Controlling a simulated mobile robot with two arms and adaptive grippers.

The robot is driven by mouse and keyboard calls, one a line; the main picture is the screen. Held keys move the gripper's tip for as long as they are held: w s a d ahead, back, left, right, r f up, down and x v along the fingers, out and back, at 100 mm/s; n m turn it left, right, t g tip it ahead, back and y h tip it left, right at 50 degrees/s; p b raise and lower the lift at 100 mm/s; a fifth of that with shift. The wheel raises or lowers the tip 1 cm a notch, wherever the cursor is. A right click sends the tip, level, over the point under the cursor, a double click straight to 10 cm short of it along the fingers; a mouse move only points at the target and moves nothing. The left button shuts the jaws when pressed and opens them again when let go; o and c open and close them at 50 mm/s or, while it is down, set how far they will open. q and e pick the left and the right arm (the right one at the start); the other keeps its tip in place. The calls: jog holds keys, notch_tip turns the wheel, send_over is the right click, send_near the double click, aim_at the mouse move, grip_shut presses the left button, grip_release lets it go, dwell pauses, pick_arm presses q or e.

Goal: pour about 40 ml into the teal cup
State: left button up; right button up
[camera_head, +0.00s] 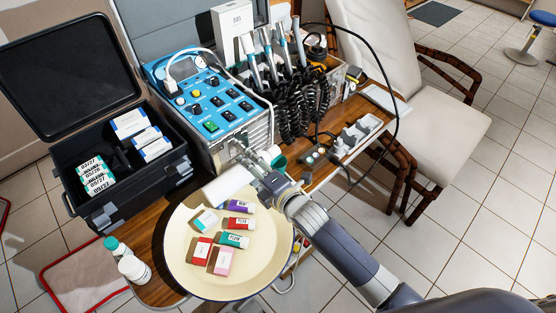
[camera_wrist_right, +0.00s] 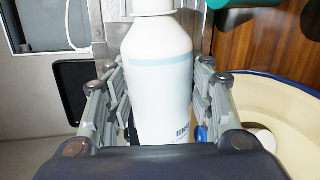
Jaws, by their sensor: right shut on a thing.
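A white bottle (camera_head: 226,186) with a pale blue band and partly readable print is in my right gripper (camera_head: 262,173). In the head view it lies strongly tilted, with its broad end over the cream basin. The wrist view shows the bottle (camera_wrist_right: 161,80) between both fingers, its neck at the top edge. The teal cup (camera_head: 281,163) is partly hidden behind the gripper, close to the bottle's neck end. Part of the cup (camera_wrist_right: 238,3) also shows at the wrist view's top edge. Its inside and any liquid are hidden. My left gripper is out of view.
The cream basin (camera_head: 185,262) holds several small coloured packs. A blue control unit (camera_head: 202,98) and coiled-hose handpieces (camera_head: 295,100) stand behind. An open black case (camera_head: 120,190) is at left. Small white bottles (camera_head: 133,268) stand at the front left. Small trays (camera_head: 358,134) lie right of the cup.

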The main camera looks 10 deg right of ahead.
jog(key=shift+m, duration=0.3)
dwell(0.6)
jog(key=shift+a, duration=0.25)
dwell(0.4)
jog(key=shift+s+a+r+p, duration=0.15)
jog(key=shift+r+p, duration=0.05)
jog(key=shift+p, duration=0.25)
dwell(0.3)
jog(key=shift+s+a+r+m, duration=0.15)
jog(key=shift+s+a+m, duration=0.1)
jog(key=shift+a+m, duration=0.1)
dwell(0.9)
